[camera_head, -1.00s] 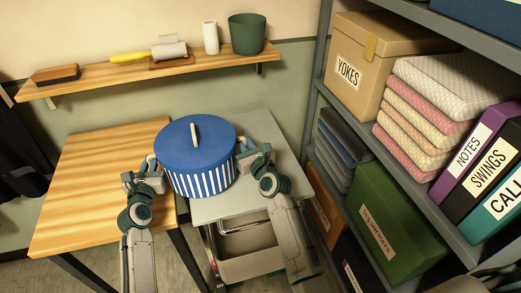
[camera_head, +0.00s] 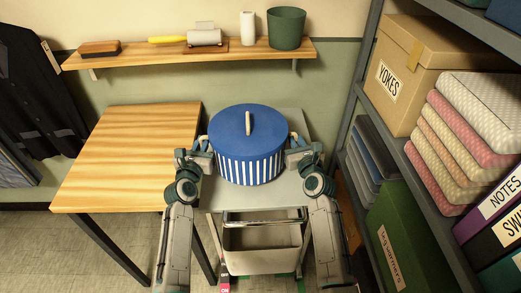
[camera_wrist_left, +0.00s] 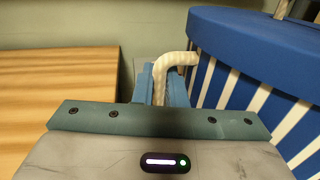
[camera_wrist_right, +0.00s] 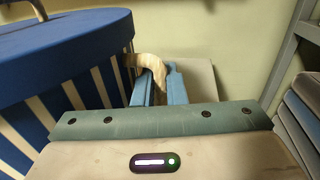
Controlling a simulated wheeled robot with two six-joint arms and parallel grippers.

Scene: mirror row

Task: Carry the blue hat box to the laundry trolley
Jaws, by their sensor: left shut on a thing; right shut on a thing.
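The blue hat box (camera_head: 249,140) has white stripes on its side and a cream handle on its lid. It is upright, over the grey top of the laundry trolley (camera_head: 285,205); I cannot tell whether it touches that top. My left gripper (camera_head: 207,150) is shut on the cream side handle (camera_wrist_left: 172,72) at the box's left. My right gripper (camera_head: 294,146) is shut on the other side handle (camera_wrist_right: 150,68) at its right. The box also shows in the left wrist view (camera_wrist_left: 240,55) and the right wrist view (camera_wrist_right: 55,65).
A wooden table (camera_head: 130,150) stands bare just left of the trolley. A wall shelf (camera_head: 200,57) with small items and a green pot (camera_head: 286,28) is behind. A grey rack (camera_head: 350,110) with boxes and folded cloths stands close on the right.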

